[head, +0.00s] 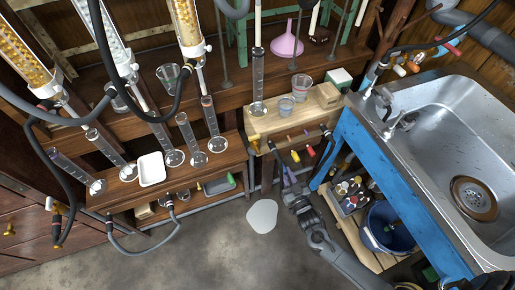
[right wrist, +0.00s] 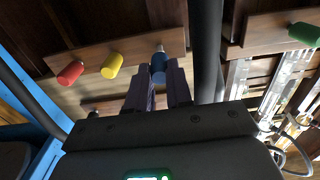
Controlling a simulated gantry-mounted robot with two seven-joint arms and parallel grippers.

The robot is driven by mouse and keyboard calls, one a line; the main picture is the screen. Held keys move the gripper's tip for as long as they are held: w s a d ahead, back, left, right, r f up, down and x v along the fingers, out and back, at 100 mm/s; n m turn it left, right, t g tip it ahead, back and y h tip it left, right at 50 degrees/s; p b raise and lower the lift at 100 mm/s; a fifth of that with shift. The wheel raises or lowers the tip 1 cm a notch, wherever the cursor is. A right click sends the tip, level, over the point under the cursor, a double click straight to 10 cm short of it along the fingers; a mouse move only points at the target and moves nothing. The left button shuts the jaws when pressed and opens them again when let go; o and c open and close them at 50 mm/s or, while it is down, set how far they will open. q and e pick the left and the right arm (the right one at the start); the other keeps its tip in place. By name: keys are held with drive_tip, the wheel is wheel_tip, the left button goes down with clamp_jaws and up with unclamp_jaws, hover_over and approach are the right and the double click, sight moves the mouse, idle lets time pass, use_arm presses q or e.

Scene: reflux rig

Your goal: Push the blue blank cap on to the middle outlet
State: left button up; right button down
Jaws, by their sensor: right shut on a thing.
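The blue blank cap (right wrist: 158,68) sits between the fingertips of my right gripper (right wrist: 158,85) in the right wrist view. A grey metal outlet stub (right wrist: 159,47) on the wooden rail shows right at the cap's far end. I cannot tell how far the cap is over it. A yellow cap (right wrist: 112,65) and a red cap (right wrist: 70,72) are on the same rail. In the head view my right gripper (head: 282,172) reaches up to the front of the wooden bench, beside the yellow cap (head: 295,156) and red cap (head: 311,151); the blue cap is not clear there. My left gripper is out of view.
A green cap (right wrist: 303,34) is on a separate rail. A black hose (right wrist: 206,50) runs close beside my right gripper. Glass cylinders (head: 198,158) stand on the left shelf. The sink (head: 440,130) with its blue frame is on the right.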

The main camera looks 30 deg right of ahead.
sight(285, 173)
drive_tip(key=shift+s+a+p, duration=0.2)
drive_tip(key=shift+s+p, duration=0.45)
drive_tip(key=shift+s, duration=0.85)
drive_tip(key=shift+r, duration=0.15)
drive_tip(key=s+a+r+p, duration=0.2)
drive_tip(key=a+r+p, duration=0.8)
drive_tip(key=r+p, duration=0.55)
drive_tip(key=w, duration=0.3)
drive_tip(key=w+f, duration=0.1)
drive_tip(key=shift+w+d+b, duration=0.3)
drive_tip(key=shift+d+b, duration=0.05)
drive_tip(key=shift+d, duration=0.05)
drive_tip(key=shift+w+r, duration=0.1)
